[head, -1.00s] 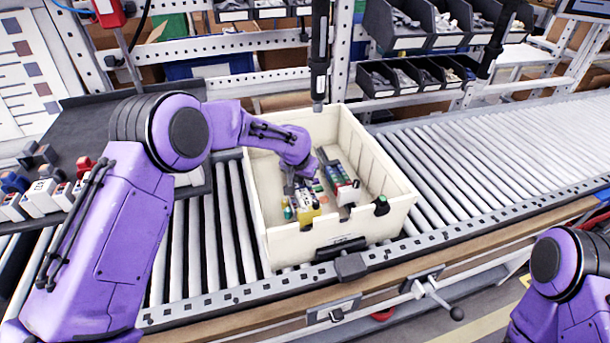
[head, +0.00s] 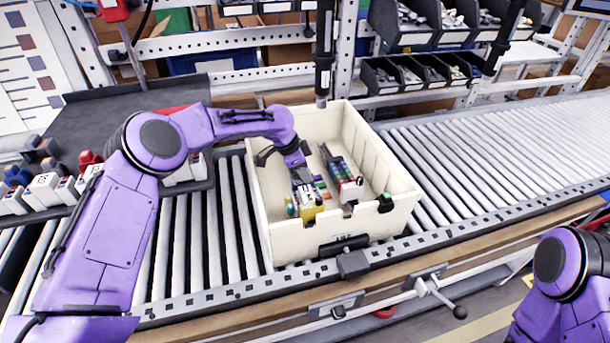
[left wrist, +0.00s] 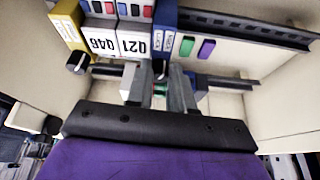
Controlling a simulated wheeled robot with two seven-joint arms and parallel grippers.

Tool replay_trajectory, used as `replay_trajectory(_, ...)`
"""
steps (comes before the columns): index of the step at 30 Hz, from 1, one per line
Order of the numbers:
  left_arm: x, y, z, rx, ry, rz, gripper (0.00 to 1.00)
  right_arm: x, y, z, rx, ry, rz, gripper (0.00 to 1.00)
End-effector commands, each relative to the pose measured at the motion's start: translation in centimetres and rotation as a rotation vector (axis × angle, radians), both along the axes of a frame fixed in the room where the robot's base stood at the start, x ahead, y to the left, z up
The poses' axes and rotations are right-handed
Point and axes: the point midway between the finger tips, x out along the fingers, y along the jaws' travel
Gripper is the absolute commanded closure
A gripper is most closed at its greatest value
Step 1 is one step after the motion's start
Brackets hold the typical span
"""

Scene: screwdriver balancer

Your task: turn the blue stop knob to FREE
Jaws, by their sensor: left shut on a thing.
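The blue stop (left wrist: 163,22) is a dark blue block at the end of a row of white modules in the left wrist view. Its knob (left wrist: 160,68) is a small dark part at the block's near face, mostly covered by my fingers. My left gripper (left wrist: 161,78) is shut on this knob, a finger on each side. How far the knob is turned, and its FREE mark, cannot be read. In the head view my left gripper (head: 299,178) reaches down into the cream tote and hides the blue stop. My right gripper is out of view.
The cream tote (head: 281,243) stands on the roller conveyor (head: 480,160). A yellow end block (left wrist: 66,22) with a black knob (left wrist: 78,62) closes the row's other end. A second row of modules (head: 345,185) lies to the right. Tote walls surround my left gripper.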

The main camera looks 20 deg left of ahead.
Motion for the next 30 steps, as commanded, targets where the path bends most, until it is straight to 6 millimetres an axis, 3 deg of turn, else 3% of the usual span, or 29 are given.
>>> replay_trajectory(15, 0.3, -0.1, -0.2, -0.001, 0.002, -0.325, 1.00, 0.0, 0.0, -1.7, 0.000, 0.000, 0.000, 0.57)
replay_trajectory(30, 0.3, -0.1, -0.2, -0.001, 0.003, -0.383, 1.00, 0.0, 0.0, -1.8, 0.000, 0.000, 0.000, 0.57)
